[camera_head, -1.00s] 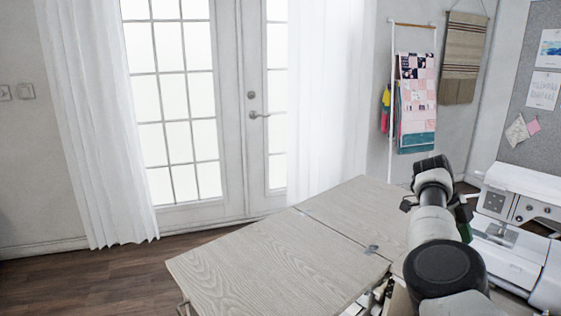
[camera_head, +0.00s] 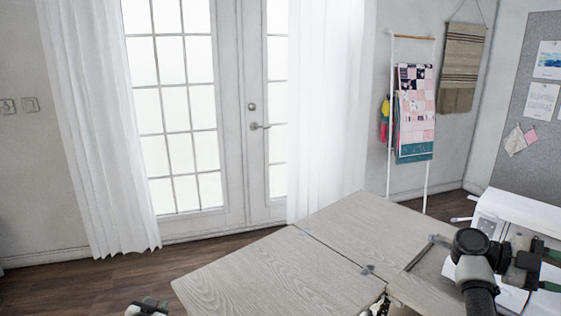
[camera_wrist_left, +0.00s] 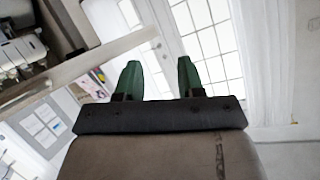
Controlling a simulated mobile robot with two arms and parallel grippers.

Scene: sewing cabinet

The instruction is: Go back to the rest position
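My left gripper (camera_wrist_left: 158,65) shows in the left wrist view with its two green fingers apart and nothing between them. In the head view only a small piece of what looks like my left arm shows at the bottom edge, left of the cabinet. My right gripper (camera_head: 552,268) is at the right edge of the head view, above the white sewing machine area. Its green fingers are apart, with no object visible between them. The wood-grain sewing cabinet (camera_head: 275,275) has its top leaves spread out at the bottom centre.
A white sewing machine (camera_head: 520,212) stands at the right, partly hidden by my right arm. A ladder rack with a quilt (camera_head: 415,105) stands by the back wall. White double doors (camera_head: 228,120) are behind the cabinet. The wooden floor (camera_head: 75,285) left of the cabinet is clear.

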